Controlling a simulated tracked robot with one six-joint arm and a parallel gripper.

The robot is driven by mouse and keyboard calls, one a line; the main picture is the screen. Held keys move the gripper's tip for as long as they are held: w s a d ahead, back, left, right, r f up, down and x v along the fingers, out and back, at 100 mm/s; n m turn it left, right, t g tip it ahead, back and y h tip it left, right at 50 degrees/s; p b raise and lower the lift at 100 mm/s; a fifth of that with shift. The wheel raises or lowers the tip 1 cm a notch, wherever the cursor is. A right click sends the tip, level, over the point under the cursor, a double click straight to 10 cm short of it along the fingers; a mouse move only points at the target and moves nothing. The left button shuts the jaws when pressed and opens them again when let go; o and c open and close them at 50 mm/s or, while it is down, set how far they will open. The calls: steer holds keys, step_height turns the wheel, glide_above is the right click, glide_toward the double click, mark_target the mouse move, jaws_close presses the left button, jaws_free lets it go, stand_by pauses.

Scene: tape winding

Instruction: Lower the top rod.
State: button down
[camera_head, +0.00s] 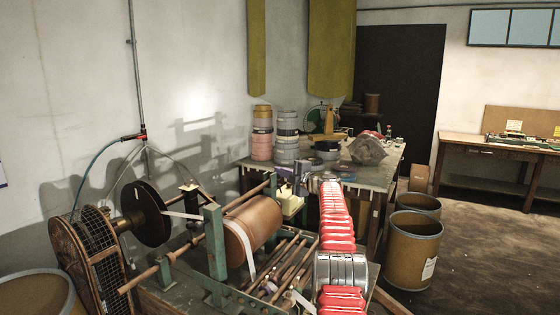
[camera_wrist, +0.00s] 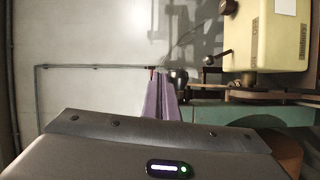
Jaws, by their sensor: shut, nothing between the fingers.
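The winding machine's top rod (camera_head: 187,246) is a long brown bar in the head view. It slants from the lower left up past the green post and behind the brown roll (camera_head: 255,222). My gripper (camera_head: 283,172) is past the rod's far end, beside the machine's yellow box (camera_head: 291,206). In the wrist view my gripper (camera_wrist: 162,76) shows two purple fingers, shut and empty. A black knob (camera_wrist: 178,77) is just right of the fingertips; I cannot tell whether they touch. The yellow box (camera_wrist: 268,35) and a ball-ended lever (camera_wrist: 208,60) are farther right.
The green frame (camera_head: 214,242) stands around the roll, and several loose rods (camera_head: 285,268) lie beside it. A black disc (camera_head: 146,214) is at the left. A cluttered table (camera_head: 375,178) stands behind. Brown drums (camera_head: 413,255) stand at the right, with open floor beyond.

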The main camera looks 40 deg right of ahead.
steer(key=shift+f, duration=1.25)
steer(key=shift+s+d, duration=0.1)
steer(key=shift+s, duration=0.05)
steer(key=s+r, duration=0.2)
steer(key=s, duration=1.1)
steer(key=shift+s+r, duration=0.25)
